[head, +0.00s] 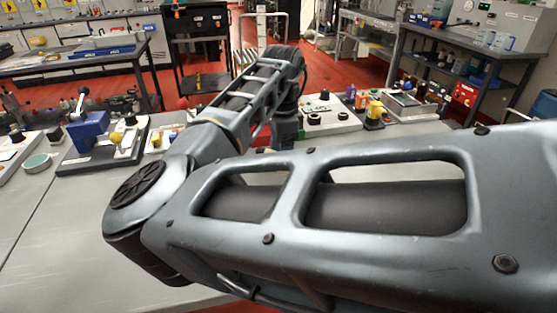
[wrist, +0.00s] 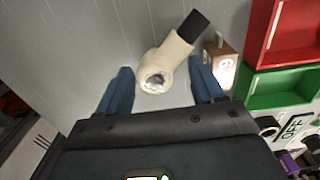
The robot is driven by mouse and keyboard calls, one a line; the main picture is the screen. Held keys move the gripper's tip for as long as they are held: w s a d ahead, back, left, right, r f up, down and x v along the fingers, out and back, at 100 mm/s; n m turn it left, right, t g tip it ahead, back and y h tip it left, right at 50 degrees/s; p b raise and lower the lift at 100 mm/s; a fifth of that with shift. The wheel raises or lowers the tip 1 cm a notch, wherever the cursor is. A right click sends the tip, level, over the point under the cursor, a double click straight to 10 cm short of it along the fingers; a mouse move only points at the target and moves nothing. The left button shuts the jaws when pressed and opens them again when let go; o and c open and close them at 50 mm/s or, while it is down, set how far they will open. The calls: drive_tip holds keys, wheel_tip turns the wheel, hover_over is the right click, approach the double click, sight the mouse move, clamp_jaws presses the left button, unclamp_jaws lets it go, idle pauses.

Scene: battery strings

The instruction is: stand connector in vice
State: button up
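A cream connector (wrist: 168,58) with a round open end and a black end lies on the grey table in the wrist view. My gripper (wrist: 160,68) is open, with its two blue fingers apart. The connector's round end shows between the fingertips, with a gap on each side. Whether the fingers reach down to its height I cannot tell. In the head view my arm hides the connector and most of my gripper. A blue device (head: 89,131) on a dark base, perhaps the vice, stands at the left of the table.
In the wrist view, a small brown block (wrist: 219,62) stands right beside the right finger. Red (wrist: 283,35) and green (wrist: 277,88) bins lie further right. In the head view, a white board (head: 322,117) and bottles stand beyond my arm. The table's left front is clear.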

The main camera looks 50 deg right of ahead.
drive_tip(key=c, duration=1.2)
drive_tip(key=shift+r, duration=0.1)
